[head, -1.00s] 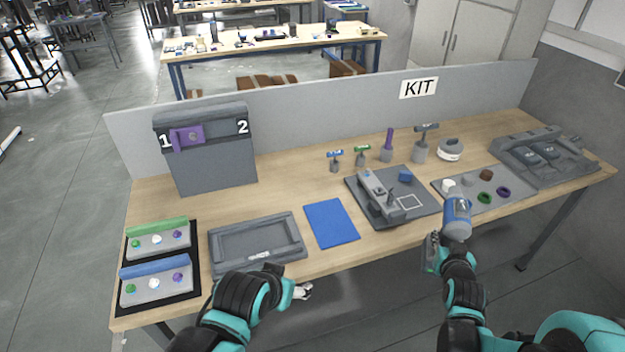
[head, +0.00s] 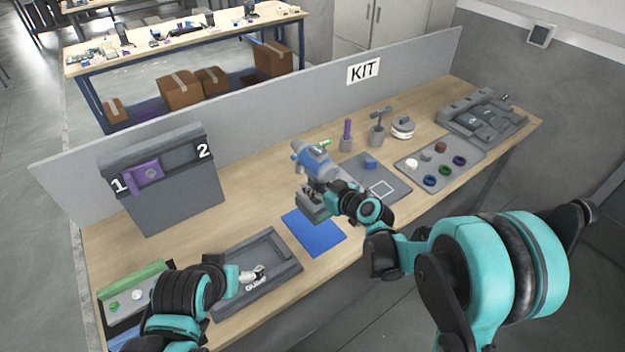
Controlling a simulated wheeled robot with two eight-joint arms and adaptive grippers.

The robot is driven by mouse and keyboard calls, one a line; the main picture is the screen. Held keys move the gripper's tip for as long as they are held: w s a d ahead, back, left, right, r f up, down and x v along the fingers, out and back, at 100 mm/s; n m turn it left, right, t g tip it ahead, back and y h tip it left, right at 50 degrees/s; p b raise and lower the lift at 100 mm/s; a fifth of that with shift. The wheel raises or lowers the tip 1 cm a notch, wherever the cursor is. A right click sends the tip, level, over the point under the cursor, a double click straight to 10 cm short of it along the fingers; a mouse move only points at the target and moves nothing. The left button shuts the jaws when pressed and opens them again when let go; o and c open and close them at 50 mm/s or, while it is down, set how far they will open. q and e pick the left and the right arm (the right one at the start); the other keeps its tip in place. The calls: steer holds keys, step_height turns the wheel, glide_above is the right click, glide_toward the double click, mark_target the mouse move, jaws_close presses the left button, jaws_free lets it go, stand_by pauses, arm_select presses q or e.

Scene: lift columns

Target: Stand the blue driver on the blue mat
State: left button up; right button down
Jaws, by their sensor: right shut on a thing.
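The blue driver (head: 314,153) has a blue and grey body. My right gripper (head: 322,190) is shut on it, below the blue body, and partly hides its handle. A grey block-like lower part (head: 312,208) shows at the far edge of the blue mat (head: 318,238). The driver looks roughly upright; I cannot tell whether it touches the mat or hangs just above it. The mat lies flat on the bench and its near part is bare. My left gripper (head: 255,274) is over the grey tray, and its pale fingers are too small to read.
The grey tray (head: 285,290) lies left of the mat. A purple-handled tool (head: 347,133) stands behind. A grey box numbered 1 and 2 (head: 185,195) stands at the back left.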

steer(key=shift+d+f+b, duration=0.15)
steer(key=shift+f+b, duration=0.2)
steer(key=shift+f, duration=0.2)
step_height(320, 180, down, 7)
steer(key=b, duration=0.5)
steer(key=shift+f+b, duration=0.55)
steer(key=shift+b, duration=0.05)
steer(key=shift+f, duration=0.2)
steer(key=c, duration=1)
jaws_free()
steer(key=shift+s, duration=0.1)
